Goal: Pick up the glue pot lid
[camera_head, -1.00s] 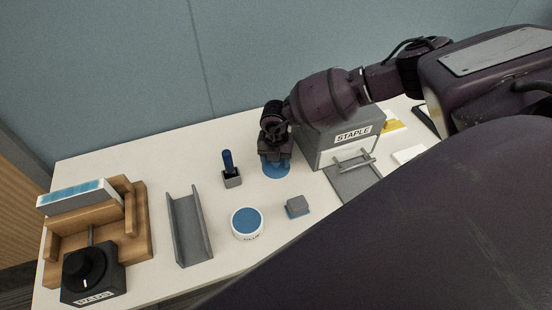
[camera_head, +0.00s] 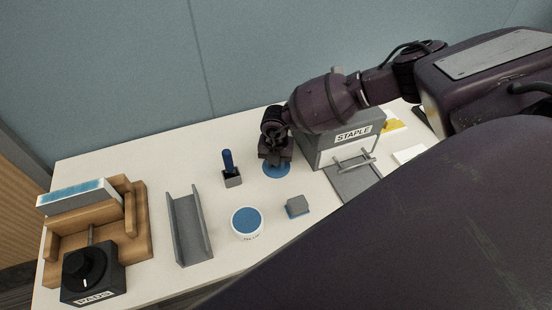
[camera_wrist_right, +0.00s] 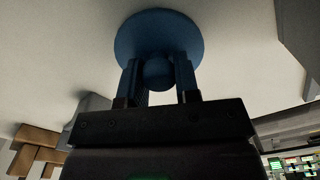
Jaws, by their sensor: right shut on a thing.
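The glue pot lid (camera_head: 276,172) is a flat blue disc at the back middle of the table in the head view. In the right wrist view the lid (camera_wrist_right: 158,28) shows as a blue disc with a round knob. My right gripper (camera_head: 276,160) is directly above the lid. In the wrist view its two fingers (camera_wrist_right: 157,72) are shut on the knob, one on each side. I cannot tell whether the lid touches the table. The white glue pot (camera_head: 247,236), with a blue top surface, stands in front and to the left. My left gripper is not in view.
A grey STAPLE box (camera_head: 345,148) stands close to the right of the gripper. A blue stick in a grey holder (camera_head: 232,180) is to the left. A small grey-blue block (camera_head: 298,206), a grey channel (camera_head: 188,228) and a wooden stand (camera_head: 140,245) are also on the white table.

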